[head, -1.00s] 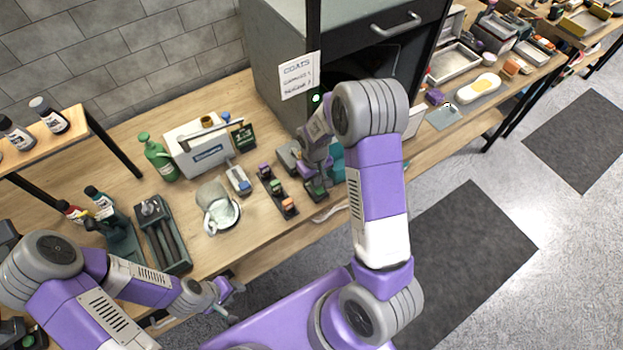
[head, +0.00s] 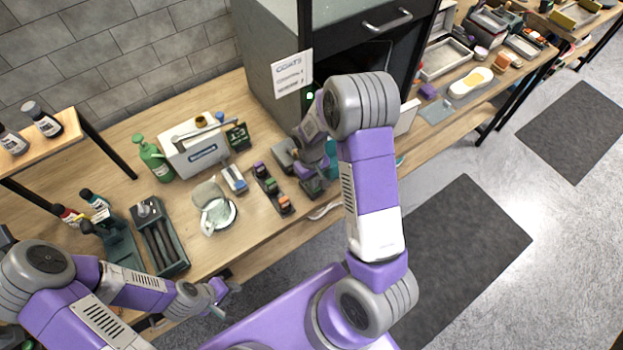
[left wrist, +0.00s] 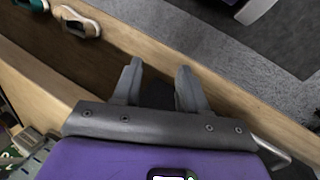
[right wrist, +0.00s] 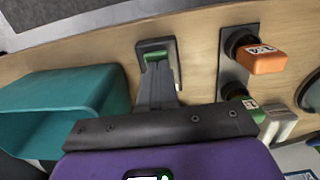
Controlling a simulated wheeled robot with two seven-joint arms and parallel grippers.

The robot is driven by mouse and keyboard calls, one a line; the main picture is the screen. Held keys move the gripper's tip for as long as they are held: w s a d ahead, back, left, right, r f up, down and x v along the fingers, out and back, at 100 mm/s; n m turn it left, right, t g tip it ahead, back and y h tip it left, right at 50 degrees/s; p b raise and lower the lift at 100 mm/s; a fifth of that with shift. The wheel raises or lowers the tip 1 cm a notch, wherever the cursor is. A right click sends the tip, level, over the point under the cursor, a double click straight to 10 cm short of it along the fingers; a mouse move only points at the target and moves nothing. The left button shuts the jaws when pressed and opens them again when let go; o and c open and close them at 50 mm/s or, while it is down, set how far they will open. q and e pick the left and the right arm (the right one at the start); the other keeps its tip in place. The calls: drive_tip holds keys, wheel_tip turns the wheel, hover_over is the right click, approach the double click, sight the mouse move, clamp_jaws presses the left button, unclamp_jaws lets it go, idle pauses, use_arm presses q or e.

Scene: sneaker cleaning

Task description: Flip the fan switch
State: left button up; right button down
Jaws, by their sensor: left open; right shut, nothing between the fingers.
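A small dark switch box with a green rocker (head: 312,187) stands near the front edge of the wooden bench, and I take it for the fan switch. In the right wrist view its green rocker (right wrist: 155,56) shows just beyond my fingertips. My right gripper (right wrist: 157,82) is shut and empty, with its closed fingers over the near side of the box. I cannot tell whether they touch it. In the head view my right gripper (head: 306,170) is partly hidden by its own wrist. My left gripper (head: 226,290) is open and empty by the bench's front edge.
A teal container (right wrist: 60,95) is close beside my right gripper. A dark rack with orange and green pieces (head: 272,190) stands left of the switch box. A grey oven-like cabinet (head: 275,60) stands behind. A dish with a cloth (head: 218,215) lies further left.

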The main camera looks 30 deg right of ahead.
drive_tip(key=shift+s, duration=0.1)
drive_tip(key=r+p, duration=0.3)
drive_tip(key=r, duration=0.1)
drive_tip(key=shift+w+r, duration=0.2)
wheel_tip(320, 180, up, 10)
drive_tip(key=shift+w+f+p, duration=0.2)
drive_tip(key=shift+w+p, duration=0.1)
drive_tip(key=shift+w, duration=0.1)
